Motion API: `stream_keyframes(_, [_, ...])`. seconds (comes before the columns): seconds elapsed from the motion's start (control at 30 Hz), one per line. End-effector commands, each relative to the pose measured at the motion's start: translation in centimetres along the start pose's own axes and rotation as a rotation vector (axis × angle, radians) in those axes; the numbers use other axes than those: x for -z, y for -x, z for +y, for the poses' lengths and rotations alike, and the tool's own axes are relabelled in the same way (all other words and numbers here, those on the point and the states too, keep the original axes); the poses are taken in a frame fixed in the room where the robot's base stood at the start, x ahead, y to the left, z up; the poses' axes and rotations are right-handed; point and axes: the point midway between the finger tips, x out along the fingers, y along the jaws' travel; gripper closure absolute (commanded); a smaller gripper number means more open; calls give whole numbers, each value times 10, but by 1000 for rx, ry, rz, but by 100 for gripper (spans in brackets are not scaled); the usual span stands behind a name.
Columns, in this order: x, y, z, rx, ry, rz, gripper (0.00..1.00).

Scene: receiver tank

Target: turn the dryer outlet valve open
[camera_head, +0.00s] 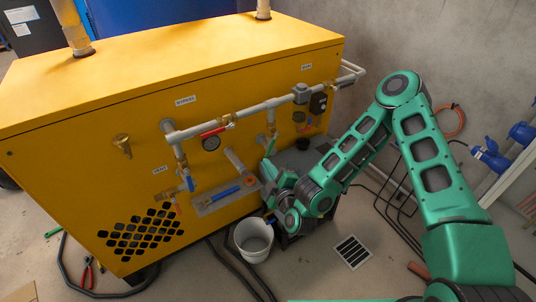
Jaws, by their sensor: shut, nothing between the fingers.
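Several lever valves sit on the grey pipework on the front of the yellow cabinet (90,150). A red lever (215,130) is on the upper pipe, and a blue lever (188,181) is on the left drop. A longer blue lever (226,193) lies along the lower pipe, and another blue lever (270,147) is beside my arm.
A white bucket (254,240) stands on the floor just below my gripper. Dark hoses (235,265) run beside it, and a floor drain (353,251) is to the right. A gauge (211,143) and a brass fitting (123,145) stick out of the cabinet.

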Motion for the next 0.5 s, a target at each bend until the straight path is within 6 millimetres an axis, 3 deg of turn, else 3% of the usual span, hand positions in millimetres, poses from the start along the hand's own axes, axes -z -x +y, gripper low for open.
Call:
stream_keyframes(0.4, [0,-78,1,-2,4,1,100])
stream_keyframes(0.5, [-5,-87,0,2,6,1,100])
